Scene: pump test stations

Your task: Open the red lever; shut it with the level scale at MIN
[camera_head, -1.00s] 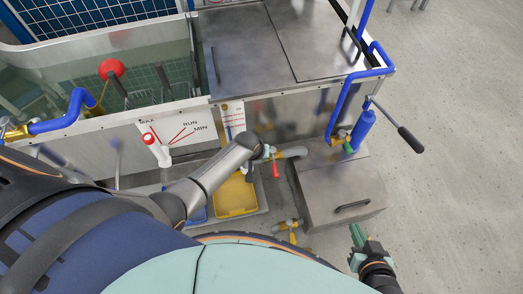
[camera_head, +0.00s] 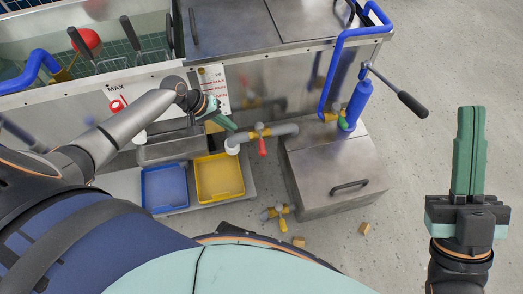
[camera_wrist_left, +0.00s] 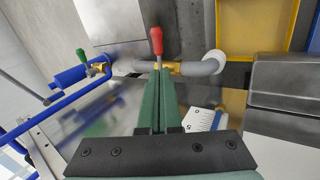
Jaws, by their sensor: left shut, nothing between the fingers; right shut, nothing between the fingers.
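The red lever (camera_head: 262,147) sits on a brass valve in the grey pipe (camera_head: 282,130) at the tank's foot and points toward me. In the left wrist view the red lever (camera_wrist_left: 156,40) stands just past the fingertips. My left gripper (camera_head: 233,126) is shut and empty, left of the lever and apart from it in the head view. The white level scale (camera_head: 222,94), with red MAX and MIN marks, is on the tank wall behind my left wrist and partly hidden. I cannot read a level there. My right gripper (camera_head: 470,112) is shut and empty, raised over the floor at right.
A yellow tray (camera_head: 240,190) and a blue tray (camera_head: 164,208) lie below the pipe. A steel box (camera_head: 335,178) with a blue pump (camera_head: 357,104) and black-gripped handle (camera_head: 411,105) stands right. A second red knob (camera_head: 117,105) is by the MAX plate.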

